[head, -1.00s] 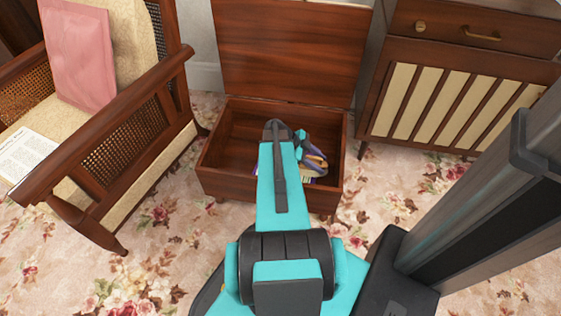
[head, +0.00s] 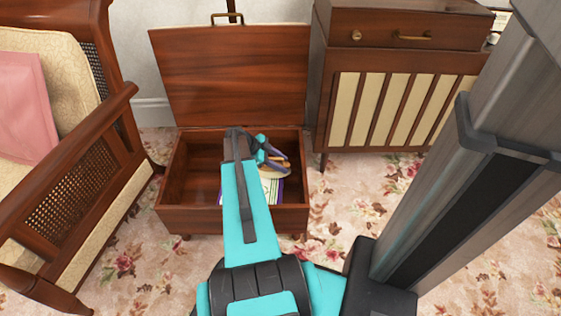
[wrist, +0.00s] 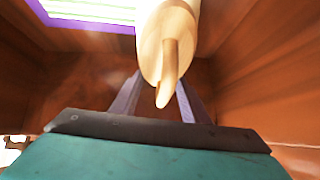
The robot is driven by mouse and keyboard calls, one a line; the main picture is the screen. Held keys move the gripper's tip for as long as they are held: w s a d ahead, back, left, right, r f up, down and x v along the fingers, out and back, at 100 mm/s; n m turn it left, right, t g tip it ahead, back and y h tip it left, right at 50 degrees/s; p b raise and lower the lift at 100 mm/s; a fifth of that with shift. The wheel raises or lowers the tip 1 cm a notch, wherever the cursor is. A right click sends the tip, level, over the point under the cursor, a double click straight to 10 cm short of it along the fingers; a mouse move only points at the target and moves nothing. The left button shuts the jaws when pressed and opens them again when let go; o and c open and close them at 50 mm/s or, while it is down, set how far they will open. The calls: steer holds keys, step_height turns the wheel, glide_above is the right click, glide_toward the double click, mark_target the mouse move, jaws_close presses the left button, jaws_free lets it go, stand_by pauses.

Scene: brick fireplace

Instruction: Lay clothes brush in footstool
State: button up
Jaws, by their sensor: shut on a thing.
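The footstool (head: 172,189) is a dark wooden box with its lid (head: 230,75) raised and its inside open to view. My gripper (head: 264,153) is over the right half of the box, partly hidden by my arm in the head view. It is shut on the clothes brush (head: 279,168), whose pale wooden body shows at the box opening. In the wrist view the brush (wrist: 172,40) lies between my fingers (wrist: 157,92), with wooden box walls around it. I cannot tell whether the brush touches the bottom.
A purple-edged book or paper (head: 272,192) lies in the box below the brush; its edge also shows in the wrist view (wrist: 100,22). An armchair (head: 75,190) with a pink cushion stands left. A slatted cabinet (head: 400,90) stands right. Flowered carpet lies in front.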

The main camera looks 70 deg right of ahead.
steer(key=shift+w+d+f+b, duration=0.1)
steer(key=shift+w+d+b, duration=0.25)
steer(key=shift+d, duration=0.65)
steer(key=shift+w+d+f+b, duration=0.1)
steer(key=shift+w+d, duration=0.3)
steer(key=shift+d, duration=0.55)
steer(key=shift+d, duration=0.1)
steer(key=shift+w+d, duration=0.15)
steer(key=shift+d, duration=0.05)
steer(key=shift+w+d+f+b, duration=0.1)
steer(key=shift+d+f+b, duration=0.1)
steer(key=shift+f+b, duration=0.55)
steer(key=shift+d+f+b, duration=0.15)
steer(key=shift+f+b, duration=0.2)
steer(key=shift+f, duration=0.7)
steer(key=shift+f, duration=0.1)
steer(key=o, duration=1.3)
steer(key=shift+c, duration=0.2)
